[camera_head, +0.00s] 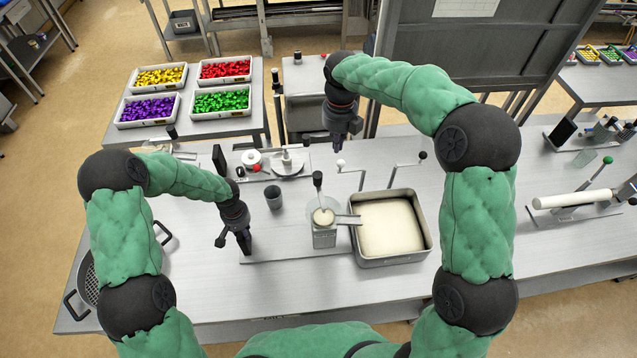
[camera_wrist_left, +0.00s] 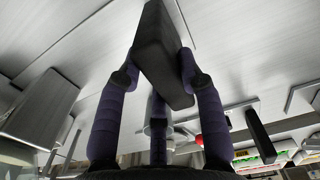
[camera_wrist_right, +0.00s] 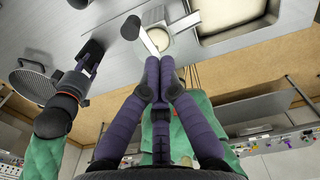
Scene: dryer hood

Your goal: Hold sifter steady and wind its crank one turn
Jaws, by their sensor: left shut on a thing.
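The sifter (camera_head: 324,235) stands mid-table, a squat metal body with a clear round hopper holding pale flour; its top also shows in the right wrist view (camera_wrist_right: 182,45). A crank arm with an upright black knob (camera_head: 318,178) crosses the hopper; the knob also shows in the right wrist view (camera_wrist_right: 130,27). My left gripper (camera_head: 243,238) is shut on a black upright block (camera_wrist_left: 165,55) at the left end of the sifter's base plate (camera_head: 285,248). My right gripper (camera_head: 337,143) hangs above and behind the sifter, fingertips together, empty, apart from the knob.
A metal pan of flour (camera_head: 427,243) adjoins the sifter on the right. A grey cup (camera_head: 273,198) stands left of the sifter. A round sieve (camera_head: 90,280) lies far left.

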